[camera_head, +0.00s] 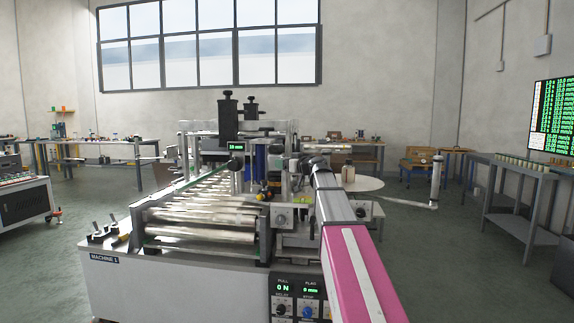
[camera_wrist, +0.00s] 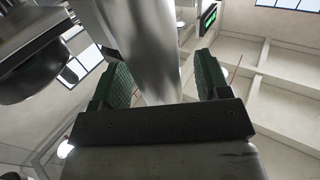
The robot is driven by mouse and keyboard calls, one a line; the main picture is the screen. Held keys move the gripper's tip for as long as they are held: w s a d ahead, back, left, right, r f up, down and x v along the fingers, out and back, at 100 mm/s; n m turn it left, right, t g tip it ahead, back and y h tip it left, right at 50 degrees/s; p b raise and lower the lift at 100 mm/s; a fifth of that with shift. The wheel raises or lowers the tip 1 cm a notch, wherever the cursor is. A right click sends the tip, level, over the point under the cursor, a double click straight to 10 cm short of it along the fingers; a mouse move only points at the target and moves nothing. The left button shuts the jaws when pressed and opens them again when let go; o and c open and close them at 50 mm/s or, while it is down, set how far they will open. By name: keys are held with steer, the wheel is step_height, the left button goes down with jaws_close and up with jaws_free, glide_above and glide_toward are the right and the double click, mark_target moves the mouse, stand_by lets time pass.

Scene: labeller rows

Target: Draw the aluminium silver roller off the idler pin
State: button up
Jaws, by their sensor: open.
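A smooth silver roller (camera_wrist: 150,45) shows large in the wrist view, running from the top edge down between my fingers. I take it for the aluminium roller. My gripper (camera_wrist: 162,70) is open, with one green-padded finger on each side of the roller. The roller looks nearer the left finger, and a gap shows on the right. I cannot tell whether the left pad touches it. The idler pin cannot be made out. In the head view my arm reaches the labelling machine (camera_head: 180,283), but my gripper is too small and cluttered to read there.
A bank of silver rollers (camera_head: 200,233) lies across the machine's left side. A dark round part (camera_wrist: 40,70) is close to the left of my gripper in the wrist view. A black post (camera_head: 228,120) stands above the machine. Open floor (camera_head: 450,270) lies to the right.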

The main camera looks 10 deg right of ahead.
steer(key=c, duration=1.2)
steer(key=shift+o, duration=0.2)
step_height(320, 180, up, 20)
steer(key=shift+f, duration=0.25)
stand_by(3.7)
